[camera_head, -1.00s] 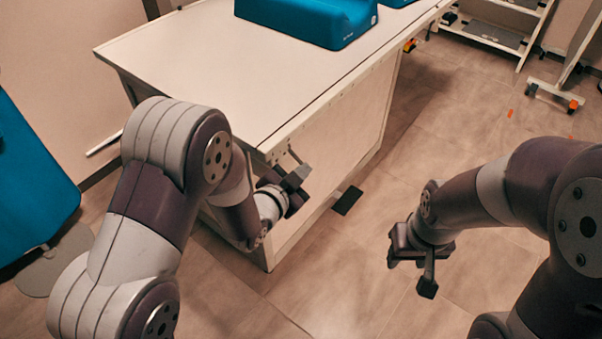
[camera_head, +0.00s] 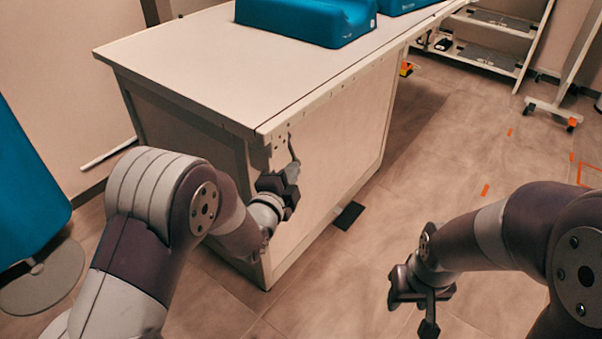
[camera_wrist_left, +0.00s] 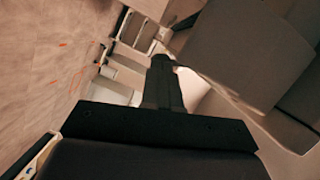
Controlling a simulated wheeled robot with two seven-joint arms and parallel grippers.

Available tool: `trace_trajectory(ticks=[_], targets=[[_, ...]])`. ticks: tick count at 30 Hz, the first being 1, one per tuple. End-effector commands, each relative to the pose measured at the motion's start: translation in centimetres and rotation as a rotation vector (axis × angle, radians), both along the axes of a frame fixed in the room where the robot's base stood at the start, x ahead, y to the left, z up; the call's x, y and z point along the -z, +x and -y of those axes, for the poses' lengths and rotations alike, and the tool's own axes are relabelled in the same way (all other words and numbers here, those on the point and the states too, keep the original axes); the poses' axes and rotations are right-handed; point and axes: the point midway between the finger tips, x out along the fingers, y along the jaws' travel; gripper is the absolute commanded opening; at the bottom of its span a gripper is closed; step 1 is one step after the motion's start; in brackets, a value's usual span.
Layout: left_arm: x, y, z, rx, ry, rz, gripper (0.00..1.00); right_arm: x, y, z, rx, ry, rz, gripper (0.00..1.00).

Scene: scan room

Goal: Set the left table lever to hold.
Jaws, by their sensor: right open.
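The treatment table (camera_head: 185,85) has a pale top and a pale end panel. A thin dark lever-like piece (camera_head: 293,148) shows at the panel's upper part near the table's near corner; its setting and any label are too small to read. My left gripper (camera_head: 291,180) is just below it, close in front of the panel; I cannot tell if they touch. In the left wrist view its dark fingers (camera_wrist_left: 163,80) are together in the middle, with no held thing visible. My right gripper (camera_head: 418,305) is open and empty above the floor at the right.
Blue cushions (camera_head: 300,20) lie on the table top. A blue padded piece (camera_head: 28,180) stands at the left. A dark flat piece (camera_head: 349,215) lies on the floor by the table. A shelf rack (camera_head: 500,40) stands at the back right.

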Motion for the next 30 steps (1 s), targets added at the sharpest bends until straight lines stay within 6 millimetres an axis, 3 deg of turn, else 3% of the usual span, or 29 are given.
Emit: trace_trajectory(ticks=[3, 15, 30], targets=[[0.5, 0.4, -0.2, 0.002, 0.055, 0.049, 0.00, 1.6, 0.0, 0.0, 0.000, 0.000, 0.000, 0.47], [0.9, 1.0, -1.0, 0.003, 0.243, 0.186, 0.00, 4.2, 0.0, 0.0, 0.000, 0.000, 0.000, 0.47], [0.8, 1.2, -1.5, -0.001, 0.358, 0.264, 0.00, 5.2, 0.0, 0.0, 0.000, 0.000, 0.000, 0.47]])
